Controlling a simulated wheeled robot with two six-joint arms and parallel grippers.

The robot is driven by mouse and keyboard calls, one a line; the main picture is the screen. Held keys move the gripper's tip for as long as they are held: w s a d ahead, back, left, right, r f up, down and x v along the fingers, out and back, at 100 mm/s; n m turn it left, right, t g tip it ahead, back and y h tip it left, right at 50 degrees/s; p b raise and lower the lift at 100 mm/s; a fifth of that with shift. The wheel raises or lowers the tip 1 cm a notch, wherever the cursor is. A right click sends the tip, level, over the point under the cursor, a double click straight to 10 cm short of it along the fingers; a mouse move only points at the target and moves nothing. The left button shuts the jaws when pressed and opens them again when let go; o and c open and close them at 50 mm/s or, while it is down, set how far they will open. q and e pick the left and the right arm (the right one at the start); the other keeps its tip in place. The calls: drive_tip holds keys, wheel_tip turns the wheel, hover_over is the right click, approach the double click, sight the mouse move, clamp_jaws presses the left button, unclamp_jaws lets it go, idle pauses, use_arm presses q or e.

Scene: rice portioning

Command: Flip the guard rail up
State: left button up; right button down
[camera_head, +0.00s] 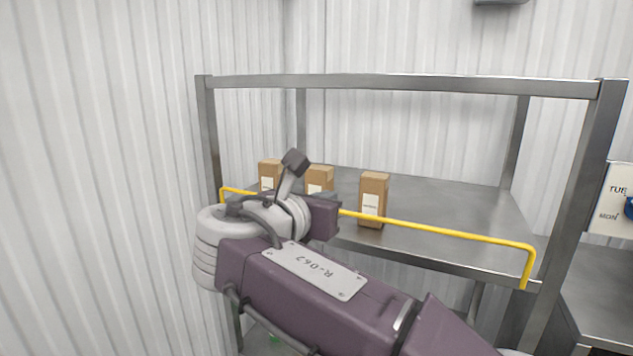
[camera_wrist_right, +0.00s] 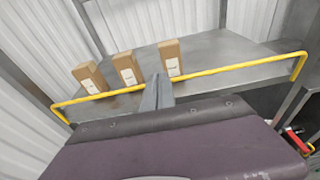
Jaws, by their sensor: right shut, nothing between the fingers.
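The yellow guard rail (camera_head: 440,230) runs along the front of the metal shelf (camera_head: 450,200). Its long bar shows above the shelf's front edge, with the short bent ends reaching down to that edge. In the right wrist view the rail (camera_wrist_right: 230,69) crosses the picture behind the fingers. My right gripper (camera_head: 325,196) is at the rail's left-middle part, and my wrist hides part of the bar. In the right wrist view my right gripper (camera_wrist_right: 157,90) is shut and empty, its tips overlapping the bar. I cannot tell whether they touch it. My left gripper is out of view.
Three brown boxes stand on the shelf behind the rail: right (camera_head: 374,190), middle (camera_head: 320,178) and left (camera_head: 269,172). Metal posts (camera_head: 586,170) frame the shelf. A corrugated wall (camera_head: 100,180) is close on the left.

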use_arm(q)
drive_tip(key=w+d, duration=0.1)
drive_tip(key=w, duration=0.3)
use_arm(e)
wheel_tip(320, 180, up, 4)
drive_tip(key=s, duration=0.1)
drive_tip(key=w+d+f+m+g+y+b, duration=0.1)
drive_tip(key=w+d+f+m+g+b, duration=0.3)
drive_tip(key=f, duration=1.3)
drive_tip(key=d+f+m+g+y+b, duration=0.1)
drive_tip(key=f+m+g+y+b, duration=0.3)
drive_tip(key=f, duration=1.3)
use_arm(q)
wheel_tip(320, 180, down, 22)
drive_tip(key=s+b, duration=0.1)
drive_tip(key=b, duration=1.2)
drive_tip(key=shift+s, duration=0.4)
use_arm(e)
drive_tip(key=s+d+f+m+g+y, duration=0.1)
drive_tip(key=s+f+m, duration=0.5)
drive_tip(key=f, duration=0.6)
drive_tip(key=s+d+f+m+g+y, duration=0.1)
drive_tip(key=s+d+f+m, duration=0.3)
drive_tip(key=f+m, duration=0.5)
drive_tip(key=s+d+f+m+g+y, duration=0.1)
drive_tip(key=s+f+m, duration=0.6)
drive_tip(key=f, duration=0.8)
drive_tip(key=shift+s+d+f+g, duration=0.25)
drive_tip(key=shift+s+d+g, duration=0.5)
drive_tip(key=shift+g, duration=0.05)
